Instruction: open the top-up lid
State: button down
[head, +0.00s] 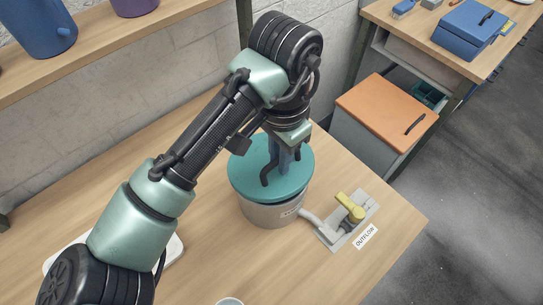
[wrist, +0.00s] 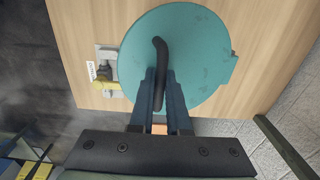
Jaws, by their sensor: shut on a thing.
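The round teal lid (head: 247,178) lies on top of a grey cylindrical tank (head: 268,213) on the wooden table, apparently flat on its rim. In the wrist view, the lid (wrist: 200,70) has a small tab at its right edge. A dark curved handle (wrist: 155,50) rises from the lid; it also shows in the head view (head: 265,178). My gripper (wrist: 159,80) is over the lid, its two blue fingers shut on the handle. In the head view, my gripper (head: 281,163) points down, with part of the handle hidden behind it.
A pipe leads from the tank to an outflow valve with a yellow lever (head: 350,207), beside an OUTFLOW label (head: 366,236). An orange-topped cabinet (head: 388,108) stands at the right. A blue box (head: 469,28) sits on another bench. A white cup (head: 229,301) is at the near edge.

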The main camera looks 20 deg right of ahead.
aim_at(267, 159)
jog(key=shift+w+a+r+p, duration=0.15)
jog(key=shift+w+r+p, duration=0.25)
jog(key=shift+r+p, duration=0.25)
jog(key=shift+w+a+r+p, duration=0.15)
jog(key=shift+w+r+p, duration=0.3)
jog(key=shift+r, duration=0.25)
jog(key=shift+w+a+r+p, duration=0.3)
jog(key=shift+w+r+p, duration=0.45)
jog(key=shift+p, duration=0.05)
jog(key=w+a+p, duration=0.1)
jog(key=w+a, duration=0.1)
jog(key=w, duration=0.4)
jog(key=w+a+r+p, duration=0.1)
jog(key=w+a, duration=0.1)
jog(key=w, duration=0.5)
jog(key=shift+a, duration=0.4)
jog(key=shift+r, duration=0.1)
jog(key=shift+c, duration=2.4)
grip_release()
